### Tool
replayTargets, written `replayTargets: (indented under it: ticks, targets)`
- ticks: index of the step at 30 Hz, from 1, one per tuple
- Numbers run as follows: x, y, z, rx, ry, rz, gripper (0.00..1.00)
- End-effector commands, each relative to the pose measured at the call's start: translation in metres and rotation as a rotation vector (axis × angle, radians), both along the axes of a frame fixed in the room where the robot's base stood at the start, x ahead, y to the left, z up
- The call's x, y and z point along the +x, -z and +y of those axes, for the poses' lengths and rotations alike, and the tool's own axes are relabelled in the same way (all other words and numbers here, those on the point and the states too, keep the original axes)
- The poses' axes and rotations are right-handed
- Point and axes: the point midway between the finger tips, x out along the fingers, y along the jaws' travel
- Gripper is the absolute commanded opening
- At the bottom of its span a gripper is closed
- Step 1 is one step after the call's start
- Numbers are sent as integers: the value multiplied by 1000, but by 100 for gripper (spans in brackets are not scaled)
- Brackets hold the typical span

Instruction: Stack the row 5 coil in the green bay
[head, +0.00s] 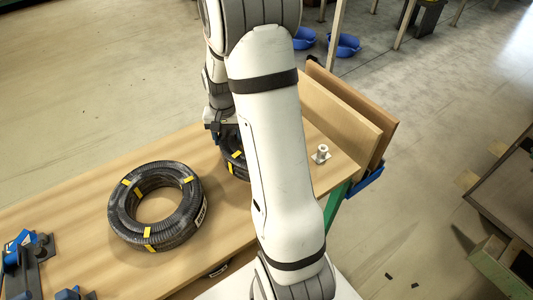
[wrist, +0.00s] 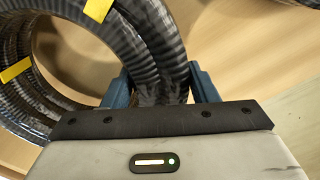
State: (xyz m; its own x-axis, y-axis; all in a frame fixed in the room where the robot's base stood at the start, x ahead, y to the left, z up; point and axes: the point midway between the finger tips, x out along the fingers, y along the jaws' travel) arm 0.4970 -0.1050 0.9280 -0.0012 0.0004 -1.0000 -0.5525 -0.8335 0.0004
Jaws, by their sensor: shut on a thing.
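My gripper (wrist: 162,90) is shut on the rim of a black ribbed hose coil (wrist: 140,42), with one blue finger on each side of it. The coil carries yellow tape bands. In the head view this coil (head: 236,160) is mostly hidden behind my arm, at the right part of the wooden table. I cannot tell whether it touches the table. A second black coil (head: 123,211) with yellow bands and a white label lies flat on the table to the left. The label is too small to read, and I see no marked green bay.
Upright wooden boards (head: 350,125) stand at the table's right end, near a small white post (head: 321,154). Blue and dark fixtures (head: 25,255) sit at the table's left front. Blue bins (head: 344,46) stand on the floor behind. Bare tabletop (head: 80,205) lies left of the second coil.

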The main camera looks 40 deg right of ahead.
Motion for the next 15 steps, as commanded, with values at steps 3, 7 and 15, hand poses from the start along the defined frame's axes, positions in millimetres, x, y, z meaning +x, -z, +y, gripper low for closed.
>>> replayTargets:
  ticks: [3, 7, 15]
  targets:
    - [1, -8, 0, -2, -1, -3, 0]
    - [1, -14, 0, -2, -1, -3, 0]
    - [1, -25, 0, -1, -1, -4, 0]
